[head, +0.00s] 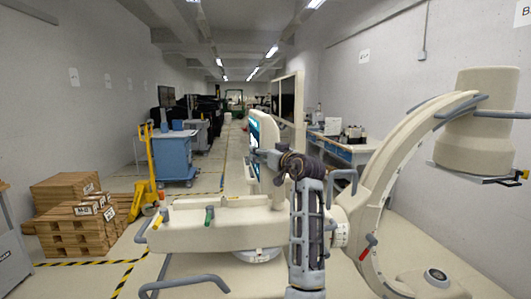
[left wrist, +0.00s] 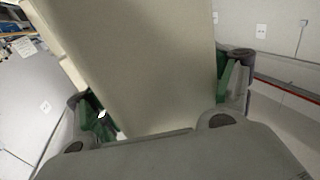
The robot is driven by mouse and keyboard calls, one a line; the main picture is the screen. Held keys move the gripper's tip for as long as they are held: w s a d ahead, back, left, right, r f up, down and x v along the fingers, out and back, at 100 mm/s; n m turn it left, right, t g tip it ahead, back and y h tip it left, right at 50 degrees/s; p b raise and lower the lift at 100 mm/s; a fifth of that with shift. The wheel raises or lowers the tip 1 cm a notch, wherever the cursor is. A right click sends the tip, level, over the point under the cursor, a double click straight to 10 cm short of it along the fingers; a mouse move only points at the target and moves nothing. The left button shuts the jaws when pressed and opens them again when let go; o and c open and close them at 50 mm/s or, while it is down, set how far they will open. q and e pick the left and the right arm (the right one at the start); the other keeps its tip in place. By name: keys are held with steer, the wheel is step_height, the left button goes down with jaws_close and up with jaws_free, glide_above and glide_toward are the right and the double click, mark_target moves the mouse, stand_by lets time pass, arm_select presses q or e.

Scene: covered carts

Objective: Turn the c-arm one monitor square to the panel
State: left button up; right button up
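The c-arm monitor (head: 268,142) is a thin beige slab in the middle of the head view, seen nearly edge-on, with a lit teal screen on its left side. It stands above the beige c-arm panel (head: 228,232), which carries coloured handles. My left gripper (head: 264,157) is at the monitor's near edge. In the left wrist view, the beige housing (left wrist: 150,65) fills the space between the green-padded fingers (left wrist: 163,100), which appear to press on both sides. The fingertips are partly hidden by the housing. My right gripper is in neither view.
The large c-arm arc (head: 385,170) and its head (head: 480,125) stand on the right. A blue cart (head: 175,158), a yellow pallet jack (head: 150,175) and stacked wooden pallets (head: 75,235) stand on the left. The aisle behind is clear.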

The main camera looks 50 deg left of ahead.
arm_select(q)
steer(key=s+d, duration=0.2)
steer(key=d, duration=0.9)
steer(key=shift+d, duration=0.35)
steer(key=shift+s, duration=0.1)
